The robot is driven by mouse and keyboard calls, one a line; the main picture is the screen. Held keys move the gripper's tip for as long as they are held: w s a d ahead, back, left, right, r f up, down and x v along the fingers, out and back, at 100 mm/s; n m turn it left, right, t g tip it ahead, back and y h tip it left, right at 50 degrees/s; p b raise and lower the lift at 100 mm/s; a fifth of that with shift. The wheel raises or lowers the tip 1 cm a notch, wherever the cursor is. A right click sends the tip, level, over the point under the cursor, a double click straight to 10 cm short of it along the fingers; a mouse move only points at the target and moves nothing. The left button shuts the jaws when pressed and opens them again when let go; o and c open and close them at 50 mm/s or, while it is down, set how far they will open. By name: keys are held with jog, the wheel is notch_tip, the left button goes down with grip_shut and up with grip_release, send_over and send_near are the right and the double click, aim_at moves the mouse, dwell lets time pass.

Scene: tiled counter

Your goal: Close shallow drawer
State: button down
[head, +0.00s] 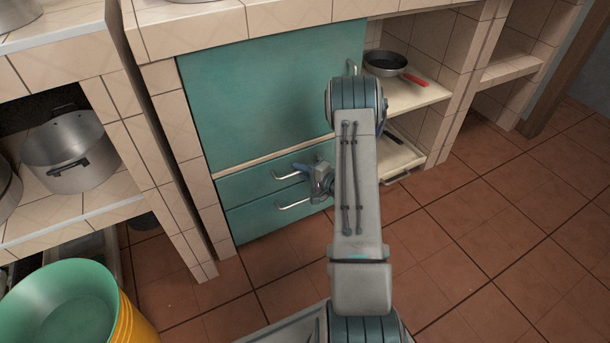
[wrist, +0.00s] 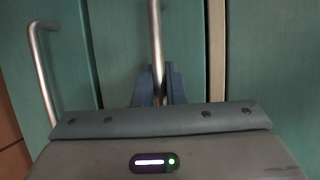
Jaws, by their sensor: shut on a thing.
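The teal cabinet has two shallow drawers under a large panel. The upper drawer (head: 240,187) has a metal bar handle (head: 287,175), which stands vertical in the wrist view (wrist: 155,40). The lower drawer (head: 250,222) has a similar handle (head: 293,205), at the left in the wrist view (wrist: 40,75). My gripper (head: 306,170) is shut on the upper drawer's handle; its fingers (wrist: 160,86) sit on either side of the bar in the wrist view. The upper drawer looks nearly flush; I cannot tell whether a small gap remains. My arm hides the drawers' right ends.
A shelf at right holds a pan (head: 384,63) with a red handle over a low tray (head: 398,160). A metal pot (head: 62,155) stands on the left shelf. Green and yellow buckets (head: 62,305) stand at lower left. The tiled floor at right is clear.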

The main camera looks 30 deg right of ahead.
jog(key=shift+w+r, duration=0.1)
jog(key=shift+w, duration=0.1)
jog(key=c, duration=1.8)
grip_release()
jog(key=shift+o, duration=0.2)
jog(key=p+v, duration=0.4)
jog(key=v, duration=1)
jog(key=shift+p, duration=0.35)
